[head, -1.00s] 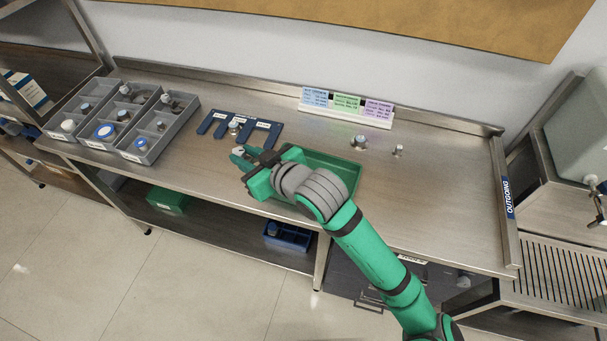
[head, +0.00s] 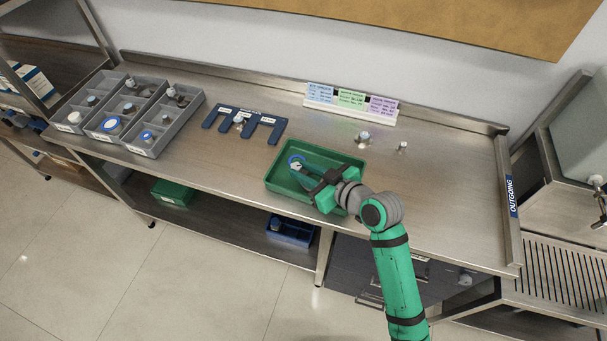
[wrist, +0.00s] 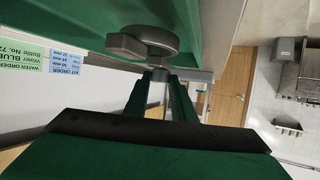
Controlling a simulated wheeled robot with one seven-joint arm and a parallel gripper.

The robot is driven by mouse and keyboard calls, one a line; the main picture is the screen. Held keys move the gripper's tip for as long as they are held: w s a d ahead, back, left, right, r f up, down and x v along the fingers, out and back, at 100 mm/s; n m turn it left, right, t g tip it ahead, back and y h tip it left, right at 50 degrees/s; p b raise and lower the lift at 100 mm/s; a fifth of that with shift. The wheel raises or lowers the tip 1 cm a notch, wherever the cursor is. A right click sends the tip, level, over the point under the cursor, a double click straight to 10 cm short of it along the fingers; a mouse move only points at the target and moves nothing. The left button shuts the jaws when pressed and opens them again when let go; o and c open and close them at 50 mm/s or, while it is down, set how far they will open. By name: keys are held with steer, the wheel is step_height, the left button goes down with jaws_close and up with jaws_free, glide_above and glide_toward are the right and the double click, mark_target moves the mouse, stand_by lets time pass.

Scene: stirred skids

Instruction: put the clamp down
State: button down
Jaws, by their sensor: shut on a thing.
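My gripper (head: 303,174) is over the left part of the green tray (head: 345,159) on the bench. It is shut on the clamp (wrist: 148,41), a grey metal piece with a rounded body and a stubby lug, seen between the fingertips in the wrist view (wrist: 158,75). In the head view the clamp shows only as a small pale piece (head: 295,165) at the fingertips. I cannot tell whether the clamp touches the tray floor. My gripper and arm hide the tray's front right part.
A grey compartment bin (head: 150,151) with several fittings stands at left. A blue slotted rack (head: 262,119) lies left of the tray. Two small metal fittings (head: 363,137) (head: 402,147) and a card stand (head: 349,113) are behind and right. The bench's right side is clear.

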steer(key=shift+f, duration=0.9)
steer(key=c, duration=1.5)
jaws_free()
steer(key=shift+f, duration=0.1)
steer(key=v, duration=1.2)
steer(key=shift+a, duration=0.1)
